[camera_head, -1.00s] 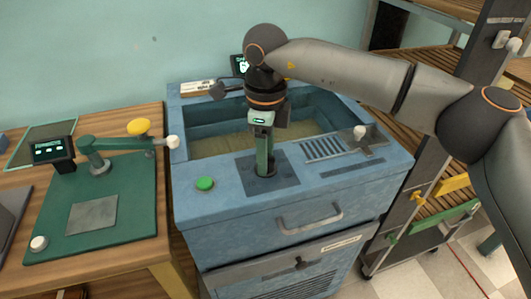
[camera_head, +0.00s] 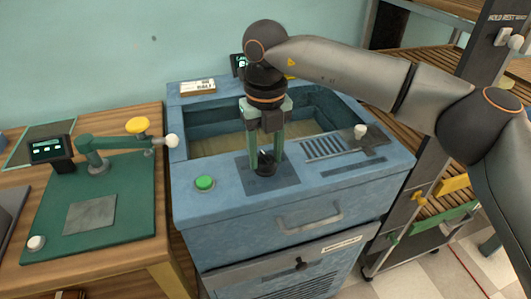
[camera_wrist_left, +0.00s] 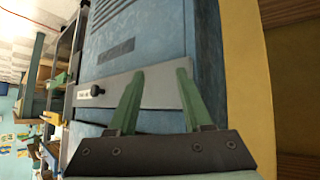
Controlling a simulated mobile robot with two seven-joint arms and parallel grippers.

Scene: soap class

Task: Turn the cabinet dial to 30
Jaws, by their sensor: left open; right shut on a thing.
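The blue cabinet (camera_head: 230,235) stands at the centre of the head view. A small dark dial (camera_head: 265,160) sits on a dark square plate on its top, in front of the basin. Its markings are too small to read. My right gripper (camera_head: 266,165) points straight down, with one green finger on each side of the dial, shut on it. My left gripper (camera_wrist_left: 159,72) shows only in the left wrist view; it is open and empty, facing the cabinet's blue body (camera_wrist_left: 150,35), seen turned sideways.
A green button (camera_head: 204,183) is left of the plate. A white-topped knob (camera_head: 360,131) and slots lie right of it. A drawer handle (camera_head: 308,218) and dark knob (camera_head: 300,264) are on the front. A green board (camera_head: 130,215) lies left; shelves (camera_head: 425,110) stand right.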

